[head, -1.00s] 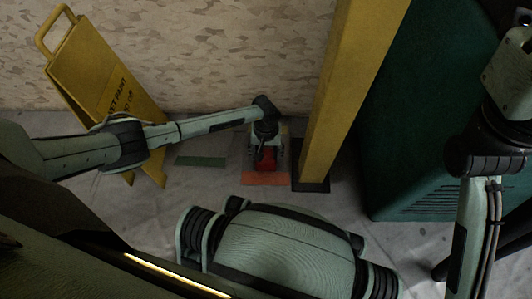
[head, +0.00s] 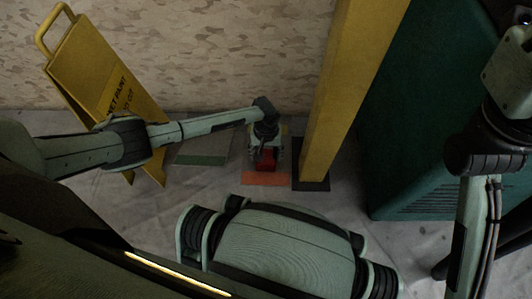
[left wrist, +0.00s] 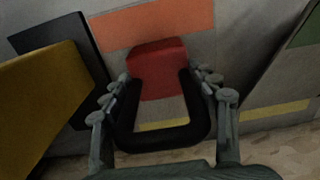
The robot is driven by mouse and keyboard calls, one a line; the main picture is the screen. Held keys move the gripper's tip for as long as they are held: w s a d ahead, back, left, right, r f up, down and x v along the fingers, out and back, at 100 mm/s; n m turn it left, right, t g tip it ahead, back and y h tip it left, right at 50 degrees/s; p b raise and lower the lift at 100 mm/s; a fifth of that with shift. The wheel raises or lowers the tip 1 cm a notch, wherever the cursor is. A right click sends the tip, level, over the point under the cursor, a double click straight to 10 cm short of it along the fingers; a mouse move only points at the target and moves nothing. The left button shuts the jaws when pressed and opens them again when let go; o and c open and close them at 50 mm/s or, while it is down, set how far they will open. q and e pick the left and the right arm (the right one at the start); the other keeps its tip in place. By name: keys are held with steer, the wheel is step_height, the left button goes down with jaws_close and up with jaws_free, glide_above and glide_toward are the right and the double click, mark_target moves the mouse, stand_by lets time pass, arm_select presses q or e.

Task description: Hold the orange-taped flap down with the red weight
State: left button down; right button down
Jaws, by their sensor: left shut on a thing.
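The red weight (head: 266,158) is a block with a black U-shaped handle. In the left wrist view the weight (left wrist: 158,68) lies between the fingers of my left gripper (left wrist: 160,97), which is shut on it at the handle. In the head view my left gripper (head: 265,143) partly covers the weight. The orange tape (head: 265,179) lies flat on the floor sheet, just on the near side of the weight. In the left wrist view the weight's red end meets the edge of the orange tape (left wrist: 150,22). I cannot tell whether the weight touches the floor. My right gripper is out of view.
A yellow post (head: 345,90) on a dark base (head: 312,180) stands close right of the weight. A large green cabinet (head: 425,130) stands farther right. A yellow wet-paint sign (head: 100,75) and green tape (head: 201,160) are at left. Yellow tape (left wrist: 275,111) shows near the wall.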

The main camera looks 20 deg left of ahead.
arm_select(q)
steer(key=shift+w+d, duration=0.1)
steer(key=shift+c, duration=1.9)
jaws_free()
steer(key=shift+f, duration=0.1)
